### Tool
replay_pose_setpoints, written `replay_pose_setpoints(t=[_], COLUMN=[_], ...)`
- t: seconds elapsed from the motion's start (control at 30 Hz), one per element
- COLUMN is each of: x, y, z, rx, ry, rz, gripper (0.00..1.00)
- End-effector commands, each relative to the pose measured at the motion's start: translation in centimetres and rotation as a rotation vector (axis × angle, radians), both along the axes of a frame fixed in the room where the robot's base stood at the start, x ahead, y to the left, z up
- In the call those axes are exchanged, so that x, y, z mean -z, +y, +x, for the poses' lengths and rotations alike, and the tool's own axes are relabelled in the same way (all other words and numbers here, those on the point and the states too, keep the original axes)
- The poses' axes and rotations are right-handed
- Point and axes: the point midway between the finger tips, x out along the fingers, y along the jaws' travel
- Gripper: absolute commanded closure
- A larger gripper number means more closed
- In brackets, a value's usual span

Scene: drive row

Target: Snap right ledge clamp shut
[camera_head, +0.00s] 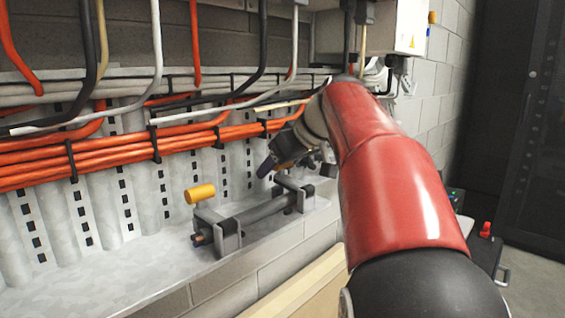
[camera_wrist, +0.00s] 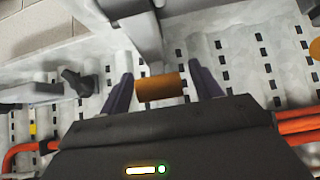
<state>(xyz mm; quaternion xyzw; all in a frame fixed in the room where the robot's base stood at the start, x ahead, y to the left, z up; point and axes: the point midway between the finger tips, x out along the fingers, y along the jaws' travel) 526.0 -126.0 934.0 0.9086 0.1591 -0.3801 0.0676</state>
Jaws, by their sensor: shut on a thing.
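The right ledge clamp (camera_head: 303,196) is a grey bracket on the ledge, at the right end of a grey bar (camera_head: 258,213). In the head view its handle is hidden behind my gripper (camera_head: 283,160). In the wrist view an orange handle (camera_wrist: 160,87) on a grey lever (camera_wrist: 140,35) lies between the two dark fingers of my gripper (camera_wrist: 162,88), which is shut on it. How far the lever is swung cannot be told.
The pale ledge (camera_head: 150,272) is clear to the left of the clamps. Bundled orange cables (camera_head: 110,155) run along the wall above it. Grey and black cables hang from above. A dark cabinet (camera_head: 525,130) stands at the right.

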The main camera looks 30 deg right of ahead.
Motion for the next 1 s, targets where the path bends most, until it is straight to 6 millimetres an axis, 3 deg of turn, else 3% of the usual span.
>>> replay_pose_setpoints(t=[0.1,0.83,0.87,1.0], x=[0.84,1.09,1.09,0.97], y=[0.11,0.12,0.12,0.1], z=[0.15,0.19,0.19,0.2], rx=[-0.003,-0.003,-0.003,-0.003], ry=[0.011,0.013,0.013,0.01], rz=[0.004,0.004,0.004,0.002], gripper=[0.78,0.78,0.36,0.18])
